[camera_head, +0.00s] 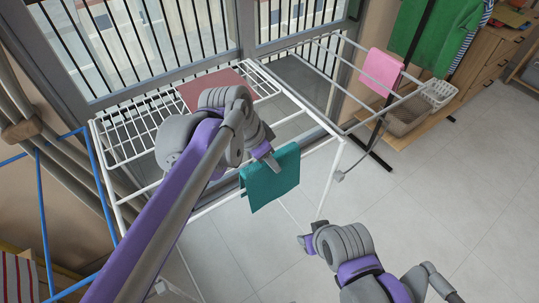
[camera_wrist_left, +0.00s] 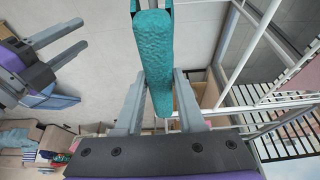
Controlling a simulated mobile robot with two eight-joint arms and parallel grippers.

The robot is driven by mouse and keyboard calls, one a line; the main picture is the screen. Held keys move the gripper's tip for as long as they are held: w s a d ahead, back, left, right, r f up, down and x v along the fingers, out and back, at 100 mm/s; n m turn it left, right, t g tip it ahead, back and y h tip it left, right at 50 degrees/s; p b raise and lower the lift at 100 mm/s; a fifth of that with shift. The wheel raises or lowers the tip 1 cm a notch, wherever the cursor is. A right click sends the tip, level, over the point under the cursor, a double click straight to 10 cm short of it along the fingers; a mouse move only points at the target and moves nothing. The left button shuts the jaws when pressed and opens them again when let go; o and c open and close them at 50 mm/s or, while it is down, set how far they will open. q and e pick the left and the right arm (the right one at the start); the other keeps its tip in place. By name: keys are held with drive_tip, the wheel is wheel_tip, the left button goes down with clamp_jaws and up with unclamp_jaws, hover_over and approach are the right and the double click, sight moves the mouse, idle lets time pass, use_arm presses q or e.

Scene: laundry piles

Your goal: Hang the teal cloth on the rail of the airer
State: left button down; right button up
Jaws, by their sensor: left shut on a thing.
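The teal cloth (camera_head: 270,182) hangs folded over the front rail of the white airer (camera_head: 330,180), near the rail's right end. My left gripper (camera_head: 270,160) is at the cloth's top edge. In the left wrist view the teal cloth (camera_wrist_left: 155,55) runs between the two fingers of my left gripper (camera_wrist_left: 160,95), which are shut on it, and a rail shows at its upper end. My right gripper (camera_head: 310,238) is empty and apart from the cloth, low and to its right. It also shows in the left wrist view (camera_wrist_left: 82,35), with its fingers apart.
A dusty-red cloth (camera_head: 212,88) lies on the airer's wire top. A pink cloth (camera_head: 381,70) hangs on a rail at the right. A wicker basket (camera_head: 408,116) and a green garment (camera_head: 435,35) are farther right. The tiled floor (camera_head: 445,190) at right is clear.

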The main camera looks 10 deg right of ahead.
use_arm(q)
drive_tip(key=shift+f+b, duration=1.1)
drive_tip(key=shift+f, duration=0.95)
drive_tip(key=shift+c, duration=2.2)
unclamp_jaws()
drive_tip(key=p+v, duration=0.1)
drive_tip(key=v, duration=0.9)
drive_tip(key=shift+a+r, duration=0.1)
drive_tip(key=shift+r, duration=0.3)
